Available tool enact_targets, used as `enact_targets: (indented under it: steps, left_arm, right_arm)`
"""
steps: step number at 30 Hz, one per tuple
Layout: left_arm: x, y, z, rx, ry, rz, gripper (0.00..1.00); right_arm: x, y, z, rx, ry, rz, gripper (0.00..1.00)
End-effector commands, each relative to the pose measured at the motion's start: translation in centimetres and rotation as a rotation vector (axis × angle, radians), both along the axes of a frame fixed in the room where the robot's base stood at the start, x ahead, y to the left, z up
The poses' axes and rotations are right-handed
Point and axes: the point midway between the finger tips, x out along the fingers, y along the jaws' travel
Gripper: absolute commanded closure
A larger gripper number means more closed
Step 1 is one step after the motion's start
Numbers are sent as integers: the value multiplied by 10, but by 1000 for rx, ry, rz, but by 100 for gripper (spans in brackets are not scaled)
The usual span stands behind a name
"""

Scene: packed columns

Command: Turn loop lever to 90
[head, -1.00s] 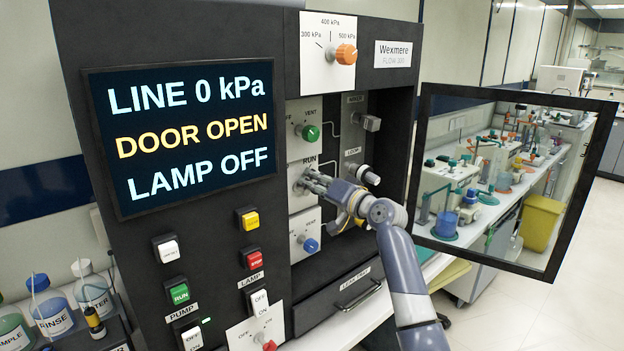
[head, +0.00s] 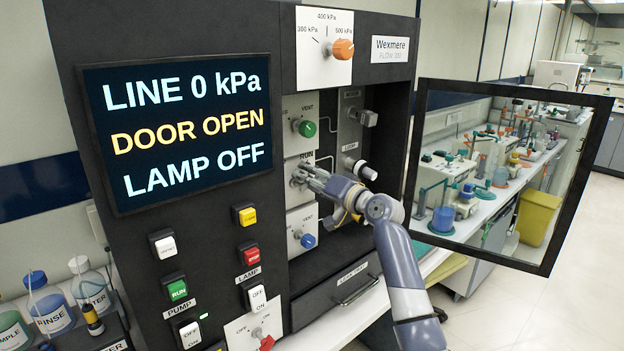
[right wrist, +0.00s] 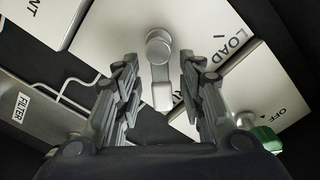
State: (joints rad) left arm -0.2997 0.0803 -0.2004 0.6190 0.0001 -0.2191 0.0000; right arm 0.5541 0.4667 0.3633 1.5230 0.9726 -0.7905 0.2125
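The silver loop lever (right wrist: 160,85) shows in the right wrist view on a white plate marked LOAD. Its round hub is at the top, and its flat handle points down between my fingers. My right gripper (right wrist: 158,85) is open, with one finger on each side of the handle and visible gaps to both. In the head view my right gripper (head: 306,178) reaches the plate marked RUN from the right and hides much of the lever. No angle scale is readable around the lever. My left gripper is not in view.
A green knob (head: 306,128) is above and a blue knob (head: 308,241) below the lever plate. Round silver fittings (head: 360,168) stick out close to the right. An open glazed door (head: 412,165) stands right of my arm. The screen (head: 180,135) reads DOOR OPEN.

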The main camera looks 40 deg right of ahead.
Motion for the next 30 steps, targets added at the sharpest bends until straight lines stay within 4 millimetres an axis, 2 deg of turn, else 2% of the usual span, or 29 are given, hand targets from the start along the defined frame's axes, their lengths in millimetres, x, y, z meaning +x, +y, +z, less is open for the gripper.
enact_targets:
  steps: [5, 15, 21, 30]
  left_arm:
    - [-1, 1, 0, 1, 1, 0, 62]
    - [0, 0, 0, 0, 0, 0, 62]
    - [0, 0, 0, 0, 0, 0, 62]
    - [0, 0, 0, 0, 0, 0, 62]
  right_arm:
    - [-11, -2, -1, -1, 0, -1, 63]
    - [-77, -7, -2, -2, 3, -1, 63]
    - [-107, -9, -2, 0, 1, -1, 63]
    - [-120, -10, 0, 1, 0, 0, 63]
